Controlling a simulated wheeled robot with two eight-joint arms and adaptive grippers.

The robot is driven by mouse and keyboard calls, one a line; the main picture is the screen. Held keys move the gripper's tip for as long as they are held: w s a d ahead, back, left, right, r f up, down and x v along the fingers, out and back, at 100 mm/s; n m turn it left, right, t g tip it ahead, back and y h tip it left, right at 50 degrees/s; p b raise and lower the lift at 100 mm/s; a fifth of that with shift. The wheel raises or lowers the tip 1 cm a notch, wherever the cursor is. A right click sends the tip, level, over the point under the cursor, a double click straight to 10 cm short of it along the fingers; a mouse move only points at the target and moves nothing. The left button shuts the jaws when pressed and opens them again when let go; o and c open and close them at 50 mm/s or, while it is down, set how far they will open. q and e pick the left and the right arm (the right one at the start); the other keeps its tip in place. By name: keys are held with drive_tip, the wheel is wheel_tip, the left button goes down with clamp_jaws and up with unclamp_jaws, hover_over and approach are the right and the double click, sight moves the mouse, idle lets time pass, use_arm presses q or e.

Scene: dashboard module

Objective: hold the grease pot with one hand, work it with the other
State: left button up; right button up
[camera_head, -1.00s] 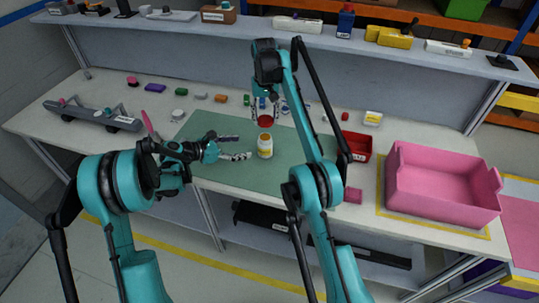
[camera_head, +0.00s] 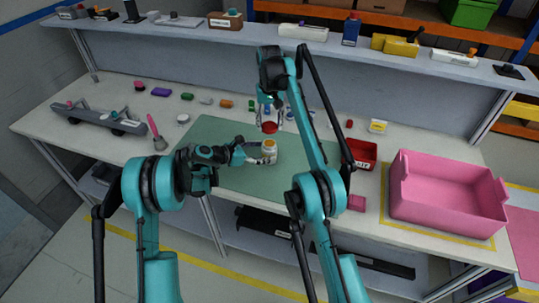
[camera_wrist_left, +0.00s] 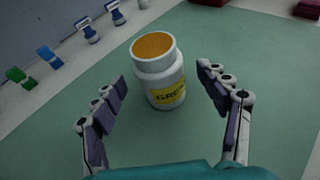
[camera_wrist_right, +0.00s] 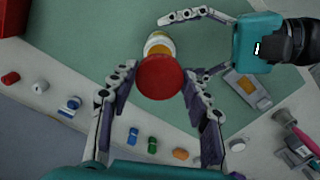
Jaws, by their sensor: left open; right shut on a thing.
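The grease pot (camera_head: 269,147) is a white jar with a yellow label, upright on the green mat (camera_head: 225,180). It has no lid on, and its orange inside shows in the left wrist view (camera_wrist_left: 165,90). My left gripper (camera_head: 264,153) is open, with its fingers on either side of the pot; a gap shows at both sides in the left wrist view. My right gripper (camera_head: 270,117) is shut on the red lid (camera_head: 270,127), held above the pot. In the right wrist view the lid (camera_wrist_right: 160,77) partly covers the pot (camera_wrist_right: 159,44).
A large pink bin (camera_head: 445,195) stands at the right, with a red tray (camera_head: 362,153) beside the mat. A pink-handled brush (camera_head: 157,135) and a grey rack (camera_head: 98,120) lie at the left. Several small coloured parts line the back.

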use_arm(q)
drive_tip(key=shift+x, duration=1.7)
drive_tip(key=c, duration=1.7)
clamp_jaws()
use_arm(e)
hover_over(270, 144)
drive_tip(key=shift+f, duration=2.5)
